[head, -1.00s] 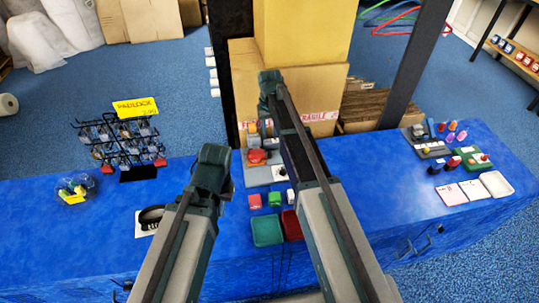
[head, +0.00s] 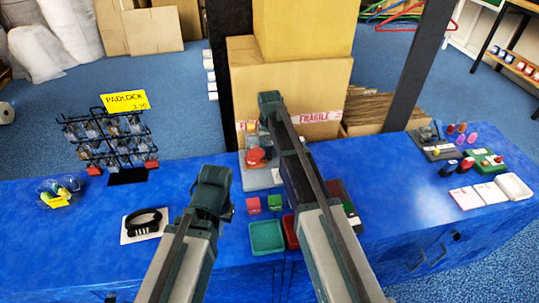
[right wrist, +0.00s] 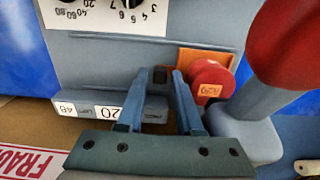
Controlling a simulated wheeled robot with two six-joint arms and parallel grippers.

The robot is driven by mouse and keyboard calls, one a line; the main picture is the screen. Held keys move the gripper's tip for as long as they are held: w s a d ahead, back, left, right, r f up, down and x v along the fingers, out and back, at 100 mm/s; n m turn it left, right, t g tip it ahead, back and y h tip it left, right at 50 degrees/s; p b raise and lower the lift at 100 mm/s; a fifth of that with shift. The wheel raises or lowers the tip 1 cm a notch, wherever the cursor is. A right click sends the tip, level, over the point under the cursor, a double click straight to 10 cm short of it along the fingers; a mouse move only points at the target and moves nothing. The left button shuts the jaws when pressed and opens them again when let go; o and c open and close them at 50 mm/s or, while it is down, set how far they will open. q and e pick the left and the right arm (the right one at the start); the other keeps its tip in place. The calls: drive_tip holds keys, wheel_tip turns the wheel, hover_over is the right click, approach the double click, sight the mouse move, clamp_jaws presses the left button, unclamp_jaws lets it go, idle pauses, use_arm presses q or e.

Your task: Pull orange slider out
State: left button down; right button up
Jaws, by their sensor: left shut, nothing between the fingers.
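An orange plate (right wrist: 210,55), which may be the orange slider, shows on the grey panel (right wrist: 105,62) in the right wrist view. A round red knob with an orange label (right wrist: 209,82) covers part of it. My right gripper (right wrist: 162,76) has its fingers apart, just left of the orange plate. A small dark piece is between the fingertips; I cannot tell whether they touch it. In the head view my right gripper (head: 268,102) is over the panel's far end, hiding part of it. My left gripper (head: 214,174) is shut and empty, left of the panel.
A large red-topped grey post (right wrist: 255,105) stands close to my right gripper. Cardboard boxes (head: 290,85) and a dark upright (head: 232,75) are behind the panel. Green (head: 267,252) and red trays lie in front. The blue counter (head: 85,225) has clear room at left.

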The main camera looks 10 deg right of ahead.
clamp_jaws()
idle(1.4)
